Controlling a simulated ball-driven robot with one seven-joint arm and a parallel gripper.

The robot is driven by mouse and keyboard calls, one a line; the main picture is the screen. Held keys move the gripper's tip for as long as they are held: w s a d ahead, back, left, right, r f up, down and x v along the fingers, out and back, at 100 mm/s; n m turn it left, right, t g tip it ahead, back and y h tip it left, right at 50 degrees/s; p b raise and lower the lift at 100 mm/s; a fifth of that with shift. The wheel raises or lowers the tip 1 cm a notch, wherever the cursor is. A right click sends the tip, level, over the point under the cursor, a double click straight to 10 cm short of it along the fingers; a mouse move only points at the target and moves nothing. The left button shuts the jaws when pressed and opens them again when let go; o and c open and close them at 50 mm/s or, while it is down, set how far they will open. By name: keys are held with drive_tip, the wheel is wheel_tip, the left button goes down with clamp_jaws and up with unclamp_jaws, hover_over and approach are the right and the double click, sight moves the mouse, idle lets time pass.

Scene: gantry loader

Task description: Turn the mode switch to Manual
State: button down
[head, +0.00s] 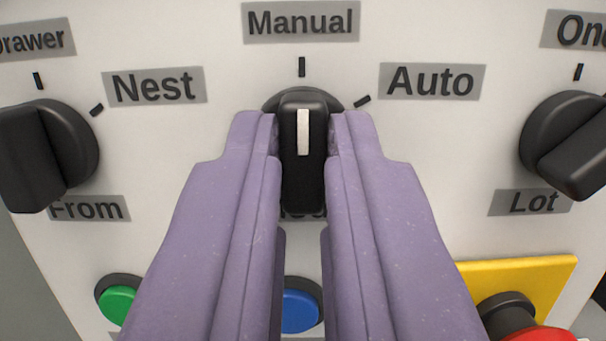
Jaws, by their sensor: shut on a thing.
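The mode switch (303,178) is a black rotary knob with a white pointer line, in the middle of the panel. Its pointer stands upright, in line with the tick under the Manual label (301,22). The Auto label (431,82) and its tick are to the upper right. My gripper (303,140) has two purple fingers, one on each side of the knob's handle, shut on it. The label below the knob is mostly hidden by the knob and the fingers.
A black knob (45,155) with Nest and From labels is at left. Another black knob (570,145) with a Lot label is at right. Below are a green button (117,305), a blue button (300,312) and a red button (540,334) on a yellow plate (548,275).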

idle(0.3)
drive_tip(key=c, duration=1.1)
unclamp_jaws()
drive_tip(key=shift+c, duration=0.2)
drive_tip(key=shift+s, duration=0.15)
drive_tip(key=s, duration=0.7)
drive_tip(key=shift+s+a+r, duration=0.15)
drive_tip(key=shift+s+r, duration=0.15)
drive_tip(key=shift+r, duration=0.15)
